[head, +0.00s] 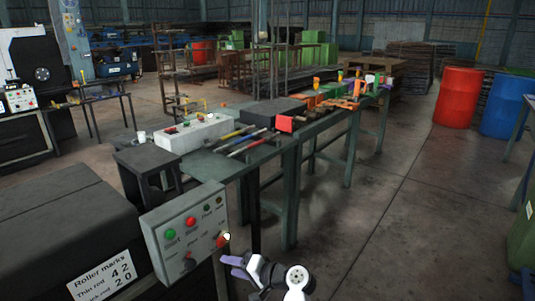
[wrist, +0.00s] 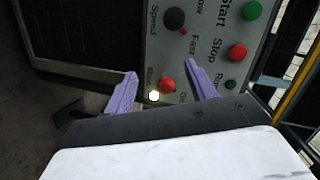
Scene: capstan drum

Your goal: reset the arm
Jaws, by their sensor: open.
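My gripper (head: 235,266) has purple fingers. It is in front of the lower right of a grey control panel (head: 207,220). In the wrist view my gripper (wrist: 160,70) is open, with its fingers apart and the panel (wrist: 170,55) behind them. An orange-red knob (wrist: 167,86) shows between the fingers, with a bright white spot by it. I see nothing held. The panel has a green Start button (wrist: 252,10), a red Stop button (wrist: 238,52) and a dark Speed knob (wrist: 174,18). Whether a finger touches the panel I cannot tell.
A dark machine (head: 70,230) with a "Roller marks" label (head: 100,275) stands left of the panel. A long workbench (head: 285,150) with tools and boxes runs behind it. A red barrel (head: 458,97) and a blue barrel (head: 503,105) stand far right. The floor (head: 390,215) to the right is clear.

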